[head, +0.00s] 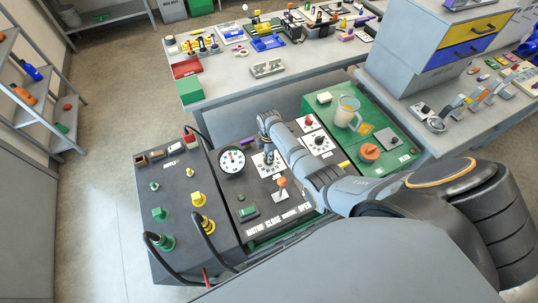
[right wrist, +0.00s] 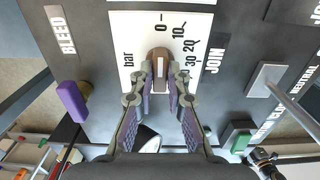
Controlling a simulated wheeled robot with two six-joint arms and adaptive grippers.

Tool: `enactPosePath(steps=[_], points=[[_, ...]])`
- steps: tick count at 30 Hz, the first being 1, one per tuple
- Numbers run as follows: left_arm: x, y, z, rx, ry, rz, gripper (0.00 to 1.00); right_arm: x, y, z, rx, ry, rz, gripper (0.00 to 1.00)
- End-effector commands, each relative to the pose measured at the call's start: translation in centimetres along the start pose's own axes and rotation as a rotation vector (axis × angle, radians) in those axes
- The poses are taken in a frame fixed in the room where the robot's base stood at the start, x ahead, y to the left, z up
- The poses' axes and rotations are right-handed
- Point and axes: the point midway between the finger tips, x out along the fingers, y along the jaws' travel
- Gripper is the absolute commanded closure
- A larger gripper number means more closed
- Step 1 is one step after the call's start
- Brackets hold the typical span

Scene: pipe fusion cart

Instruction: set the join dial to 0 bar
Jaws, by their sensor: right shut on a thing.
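The join dial is a brown knob (right wrist: 158,55) with a pale pointer line, on a white scale plate (right wrist: 128,50) marked 0, 10, 20, 30 and bar. The word JOIN stands to the right of the plate in the right wrist view. The pointer line runs up the picture, roughly toward the 0. My right gripper (right wrist: 159,85) is shut on the knob, one finger on each side, and hides its lower part. In the head view my right gripper (head: 267,142) reaches down over the dial's white plate (head: 262,164). My left gripper is not in view.
A round gauge (head: 231,160) and an orange-topped lever (head: 281,182) sit close to the dial. In the right wrist view a purple knob (right wrist: 72,100) is at left and a grey paddle (right wrist: 264,79) at right. A clear jug (head: 347,111) stands on the green panel.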

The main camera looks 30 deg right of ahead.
Motion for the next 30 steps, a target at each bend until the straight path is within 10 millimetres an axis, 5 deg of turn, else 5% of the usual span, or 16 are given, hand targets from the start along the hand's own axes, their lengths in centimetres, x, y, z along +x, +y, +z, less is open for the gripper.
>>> enactPosePath(steps=[14, 15, 19, 30], points=[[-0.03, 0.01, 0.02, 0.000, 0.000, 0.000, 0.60, 0.04, -0.02, -0.14, -0.013, 0.003, 0.000, 1.00], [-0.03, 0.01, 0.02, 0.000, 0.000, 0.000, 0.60, 0.04, -0.02, -0.15, -0.013, 0.003, 0.000, 0.80], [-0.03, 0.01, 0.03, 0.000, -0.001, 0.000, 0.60, 0.03, -0.03, -0.10, -0.012, 0.002, -0.001, 0.62], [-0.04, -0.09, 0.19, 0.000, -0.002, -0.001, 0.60, -0.55, 0.06, -0.02, -0.011, 0.001, 0.002, 0.62]])
